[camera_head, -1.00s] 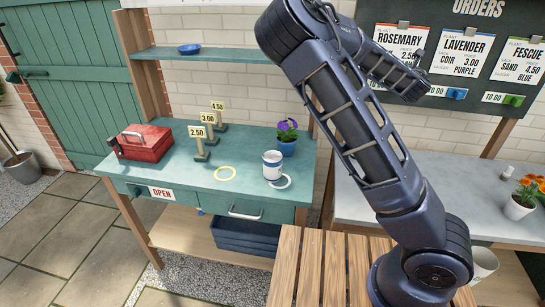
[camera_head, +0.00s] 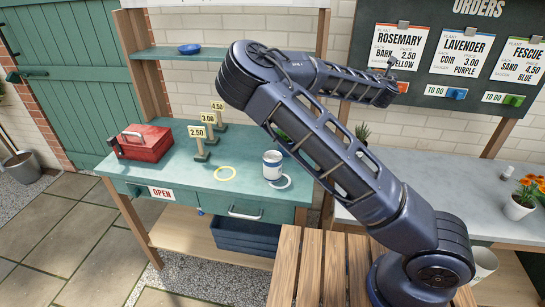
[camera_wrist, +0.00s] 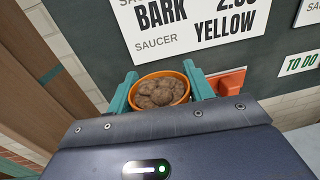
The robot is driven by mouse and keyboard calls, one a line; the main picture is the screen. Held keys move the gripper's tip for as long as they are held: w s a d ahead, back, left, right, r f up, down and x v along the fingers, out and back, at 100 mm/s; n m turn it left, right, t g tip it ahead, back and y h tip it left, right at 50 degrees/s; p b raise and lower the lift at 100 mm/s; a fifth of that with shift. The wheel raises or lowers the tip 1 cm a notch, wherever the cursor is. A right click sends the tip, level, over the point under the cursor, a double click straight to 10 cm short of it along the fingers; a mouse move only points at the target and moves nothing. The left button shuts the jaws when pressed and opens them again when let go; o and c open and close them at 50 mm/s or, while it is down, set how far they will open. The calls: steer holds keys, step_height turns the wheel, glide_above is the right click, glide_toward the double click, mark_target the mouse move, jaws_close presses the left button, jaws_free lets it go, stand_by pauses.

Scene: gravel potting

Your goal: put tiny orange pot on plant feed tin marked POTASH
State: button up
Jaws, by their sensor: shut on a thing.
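The tiny orange pot (camera_wrist: 184,78), filled with brown lumps, is between the two teal fingers of my gripper (camera_wrist: 160,76) in the wrist view. The fingers are shut on it, and it is held up in front of the order board. In the head view my gripper and the pot cannot be made out clearly near the far end of my arm. A white and blue tin (camera_head: 272,166) stands upright on the green bench, on or beside a white ring. Its marking is too small to read, so I cannot tell whether it says POTASH.
A blue dish (camera_head: 190,49) is on the shelf. The order board (camera_head: 430,85) hangs above a grey counter (camera_head: 430,180) with an orange-flowered plant (camera_head: 522,196).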

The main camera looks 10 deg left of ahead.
steer(key=s+a+f+m+h, duration=0.25)
steer(key=a+f, duration=0.25)
steer(key=a, duration=0.4)
step_height(320, 180, up, 11)
steer(key=m+g+h, duration=0.5)
steer(key=m+h, duration=0.1)
steer(key=h, duration=0.3)
glide_above(276, 154)
steer(key=shift+n, duration=0.25)
step_height(276, 154, down, 25)
steer(key=shift+f, duration=0.1)
stand_by(1.0)
steer(key=o, duration=1)
steer(key=v, duration=1.2)
steer(key=shift+s+r, duration=0.1)
steer(key=shift+r, duration=0.25)
